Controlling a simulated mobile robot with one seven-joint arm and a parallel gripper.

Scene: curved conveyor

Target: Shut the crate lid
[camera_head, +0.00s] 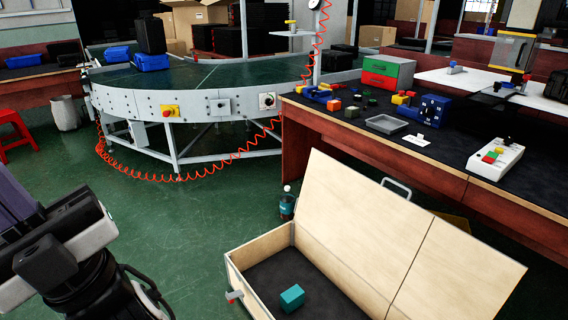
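A wooden crate (262,240) stands on the floor at the bottom centre, its near part cut off by the frame edge. Its pale wooden lid (372,222) is open, raised and tilted back on the right side, with a metal handle (397,187) at its upper edge. A teal block (291,297) lies on the crate's dark bottom. My arm's end, with my gripper (48,262), shows at the lower left, well apart from the crate and lid. I cannot make out its fingers or whether it holds anything.
A workbench (465,165) with small parts and trays stands close behind the lid on the right. A curved conveyor (200,85) with a coiled orange hose (180,178) is at the back. Green floor (195,225) is clear between my arm and the crate.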

